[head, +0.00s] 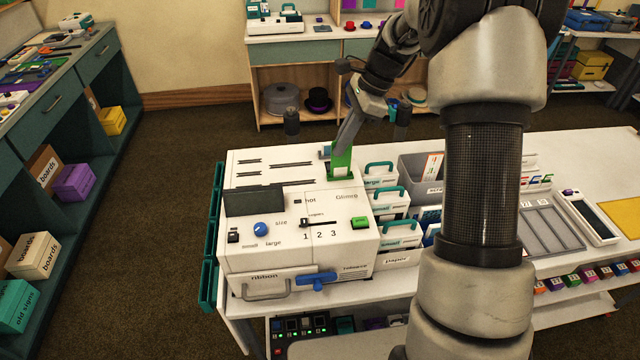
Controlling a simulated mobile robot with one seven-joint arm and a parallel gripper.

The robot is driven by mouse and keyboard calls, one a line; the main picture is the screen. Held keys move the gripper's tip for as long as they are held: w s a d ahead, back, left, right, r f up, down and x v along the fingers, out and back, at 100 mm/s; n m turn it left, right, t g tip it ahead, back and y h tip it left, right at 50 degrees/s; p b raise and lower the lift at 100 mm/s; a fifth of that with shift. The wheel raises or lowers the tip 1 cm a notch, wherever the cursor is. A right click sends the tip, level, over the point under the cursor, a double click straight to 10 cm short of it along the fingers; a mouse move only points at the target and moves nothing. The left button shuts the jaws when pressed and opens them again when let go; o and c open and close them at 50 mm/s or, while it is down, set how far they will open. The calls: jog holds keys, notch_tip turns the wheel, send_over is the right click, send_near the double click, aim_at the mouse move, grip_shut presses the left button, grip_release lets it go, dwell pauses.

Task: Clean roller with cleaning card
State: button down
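The white printing machine (290,225) stands at the left end of the white table, with a blue knob, a dark panel and a front ribbon drawer. The far finger is mostly hidden. No roller can be made out.
Bins with teal handles (388,205) stand close to the machine's right side. A grey holder (420,178) is behind them. A grey tray (545,230) and a yellow-topped pad (622,215) lie further right. My arm covers the table's middle. Carpet is clear to the left.

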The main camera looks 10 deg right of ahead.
jog(key=shift+r, duration=0.15)
jog(key=shift+r+p, duration=0.7)
jog(key=shift+r, duration=1.55)
jog(key=shift+f, duration=0.1)
